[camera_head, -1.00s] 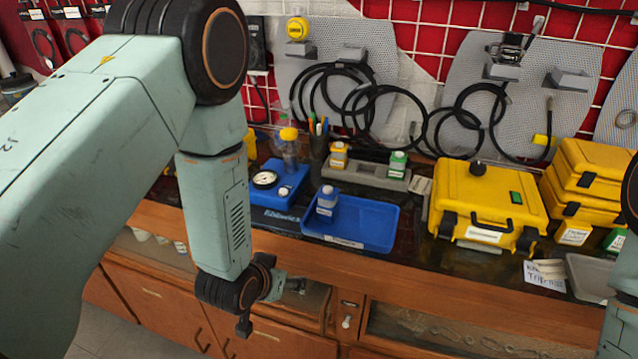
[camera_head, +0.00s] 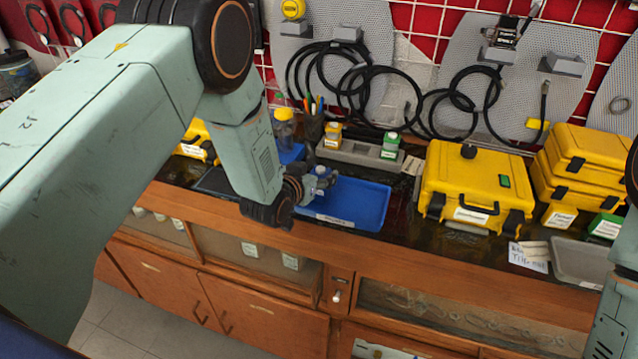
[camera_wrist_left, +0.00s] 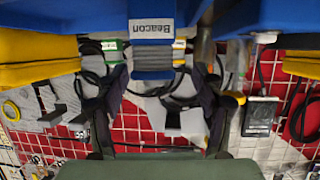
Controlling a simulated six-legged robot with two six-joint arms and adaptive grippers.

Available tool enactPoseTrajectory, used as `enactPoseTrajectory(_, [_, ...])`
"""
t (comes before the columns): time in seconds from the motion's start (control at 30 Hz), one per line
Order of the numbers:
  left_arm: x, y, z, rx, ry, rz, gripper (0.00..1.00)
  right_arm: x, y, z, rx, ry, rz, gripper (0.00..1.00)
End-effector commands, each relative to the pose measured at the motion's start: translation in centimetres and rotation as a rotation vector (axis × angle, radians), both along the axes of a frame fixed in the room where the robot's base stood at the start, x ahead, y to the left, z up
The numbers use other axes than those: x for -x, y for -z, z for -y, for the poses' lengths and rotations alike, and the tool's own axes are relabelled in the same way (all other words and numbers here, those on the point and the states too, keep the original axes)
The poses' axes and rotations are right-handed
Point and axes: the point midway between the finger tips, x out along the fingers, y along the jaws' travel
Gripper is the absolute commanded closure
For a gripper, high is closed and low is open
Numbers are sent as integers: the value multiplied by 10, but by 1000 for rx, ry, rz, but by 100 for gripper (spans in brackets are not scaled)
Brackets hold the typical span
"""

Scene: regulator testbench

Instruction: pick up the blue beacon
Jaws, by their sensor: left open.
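The blue beacon (camera_head: 325,181) is a small bottle-like piece with a grey cap. It stands at the left end of the blue tray (camera_head: 366,203), partly hidden by my left gripper (camera_head: 308,187). In the left wrist view, the beacon (camera_wrist_left: 152,50) shows its "Beacon" label and grey cap, near the top middle. My left gripper's dark fingers (camera_wrist_left: 160,103) are spread apart, one to each side of the beacon in that picture. I cannot tell whether they touch it. My right gripper is out of view.
Behind the tray, a grey rack (camera_head: 358,153) holds a yellow bottle (camera_head: 333,136) and a green bottle (camera_head: 390,145). A pen cup (camera_head: 313,125) stands close by. A yellow case (camera_head: 476,187) is to the right. The wooden counter edge (camera_head: 400,257) runs in front.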

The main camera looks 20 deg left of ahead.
Motion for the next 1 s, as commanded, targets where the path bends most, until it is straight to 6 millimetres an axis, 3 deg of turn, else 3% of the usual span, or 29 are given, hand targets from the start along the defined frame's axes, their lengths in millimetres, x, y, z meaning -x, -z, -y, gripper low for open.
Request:
enactPoseTrajectory(0.13, [-11,5,4,0,1,0,32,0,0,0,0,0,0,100])
enactPoseTrajectory(0.43, [-14,7,6,0,1,-2,32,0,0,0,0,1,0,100])
enactPoseTrajectory(1.0, [-14,6,5,0,1,-1,80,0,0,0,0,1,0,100])
